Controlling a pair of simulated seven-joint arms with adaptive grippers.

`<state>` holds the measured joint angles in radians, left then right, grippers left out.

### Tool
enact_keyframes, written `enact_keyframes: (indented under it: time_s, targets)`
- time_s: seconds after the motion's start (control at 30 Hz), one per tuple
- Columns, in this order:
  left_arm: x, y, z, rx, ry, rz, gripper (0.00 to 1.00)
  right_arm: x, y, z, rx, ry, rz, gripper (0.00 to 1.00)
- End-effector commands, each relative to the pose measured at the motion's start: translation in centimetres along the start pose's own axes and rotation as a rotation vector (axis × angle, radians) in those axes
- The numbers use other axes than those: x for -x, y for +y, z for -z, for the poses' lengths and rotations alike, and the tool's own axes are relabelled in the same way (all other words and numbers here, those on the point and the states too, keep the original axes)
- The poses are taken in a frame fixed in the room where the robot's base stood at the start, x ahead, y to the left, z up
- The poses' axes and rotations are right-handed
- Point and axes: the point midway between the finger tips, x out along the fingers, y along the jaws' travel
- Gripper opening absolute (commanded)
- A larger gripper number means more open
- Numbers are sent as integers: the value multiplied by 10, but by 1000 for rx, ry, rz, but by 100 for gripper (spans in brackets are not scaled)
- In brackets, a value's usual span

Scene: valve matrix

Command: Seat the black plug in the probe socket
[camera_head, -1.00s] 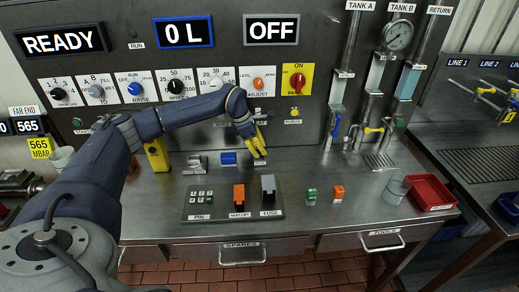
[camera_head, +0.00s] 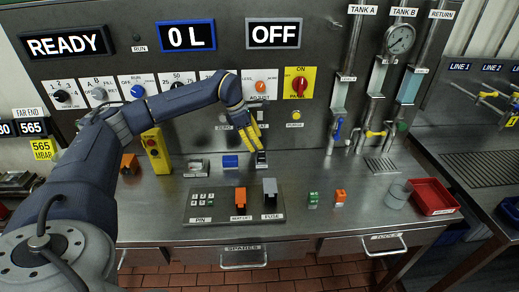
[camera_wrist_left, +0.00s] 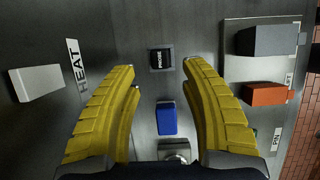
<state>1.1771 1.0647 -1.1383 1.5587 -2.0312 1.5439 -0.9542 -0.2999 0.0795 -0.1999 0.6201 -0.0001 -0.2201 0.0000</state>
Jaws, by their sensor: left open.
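A small black block, which looks like the black plug (camera_head: 261,157), stands on the bench just below my left gripper (camera_head: 256,146). In the left wrist view the black plug (camera_wrist_left: 161,54) lies ahead, between the lines of the two yellow fingers. The probe socket cannot be made out apart from this block, so how deep the plug sits is unclear. My left gripper is open, with nothing between its spread fingers. My right gripper is not in view.
A blue block (camera_head: 230,161) and a grey metal piece (camera_head: 197,166) stand left of the plug. A panel with orange and grey covers (camera_head: 232,218) is nearer the front. A yellow box (camera_head: 156,150) is further left. The wall with knobs rises behind.

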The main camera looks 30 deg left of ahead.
Motion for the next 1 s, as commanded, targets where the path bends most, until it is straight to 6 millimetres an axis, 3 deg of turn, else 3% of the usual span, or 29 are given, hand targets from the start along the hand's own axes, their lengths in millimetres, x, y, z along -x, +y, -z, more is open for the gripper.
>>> enact_keyframes:
  time_s: [0.2, 0.4, 1.0]
  targets:
    - [35, 0, 0, 1, -1, -1, 45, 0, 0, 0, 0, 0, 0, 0]
    - [54, 0, 0, 1, 0, 0, 45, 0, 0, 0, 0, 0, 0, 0]
    - [61, 0, 0, 1, 0, 1, 45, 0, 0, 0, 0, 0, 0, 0]
